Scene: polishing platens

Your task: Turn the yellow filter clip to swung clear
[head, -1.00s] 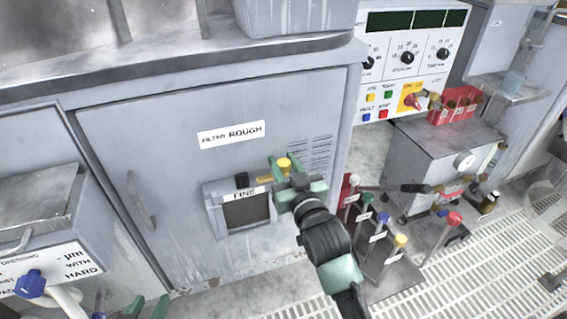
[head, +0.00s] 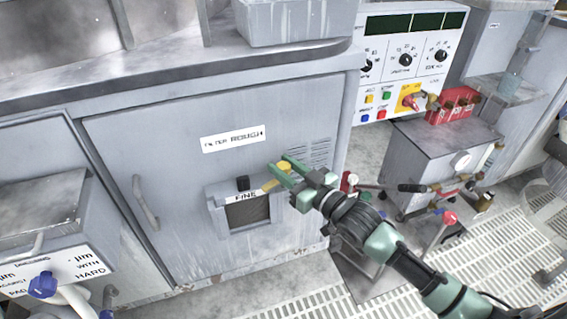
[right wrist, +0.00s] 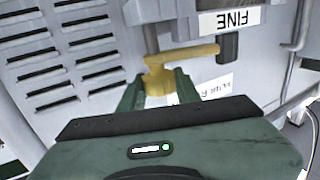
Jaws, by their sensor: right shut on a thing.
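The yellow filter clip (head: 277,183) is on the grey cabinet front, at the upper right of the filter frame (head: 218,218) labelled FINE. In the right wrist view, the clip (right wrist: 183,53) has a round hub and a flat arm reaching right, its end close to a black block (right wrist: 228,46); I cannot tell whether they touch. My right gripper (head: 284,171) is shut on the clip's hub. Its green fingers stand on both sides of the hub in the right wrist view (right wrist: 160,86). The fingers hide part of the clip in the head view. My left gripper is not in view.
A rack with coloured knobs stands on the floor behind my right arm. A control panel (head: 412,65) and a grey unit (head: 432,150) are at the right.

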